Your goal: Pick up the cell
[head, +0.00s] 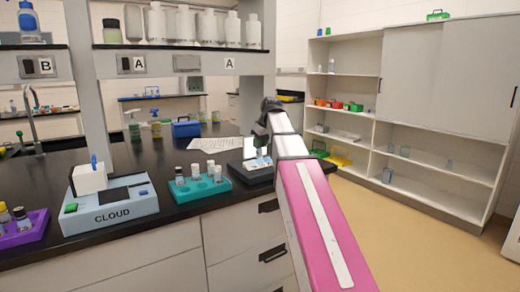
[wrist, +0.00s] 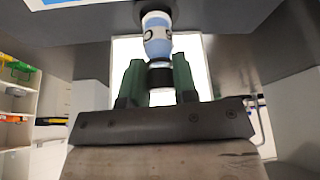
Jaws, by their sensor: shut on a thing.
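The cell (wrist: 157,38) looks like a small clear-and-blue vial with a black end in the wrist view. My gripper (wrist: 158,84) is shut on it, with a green finger on each side of the black end. In the head view my gripper (head: 262,138) is over a device with a dark base and a light upright panel (head: 250,150) on the black bench. The cell is small and partly hidden there. I cannot tell whether it touches the device.
A teal rack (head: 206,190) with several vials stands left of the device. A box marked CLOUD (head: 112,206) and a purple rack (head: 25,230) are farther left. A paper sheet (head: 215,144) and blue case (head: 186,129) lie behind. A post (head: 93,85) supports upper shelves.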

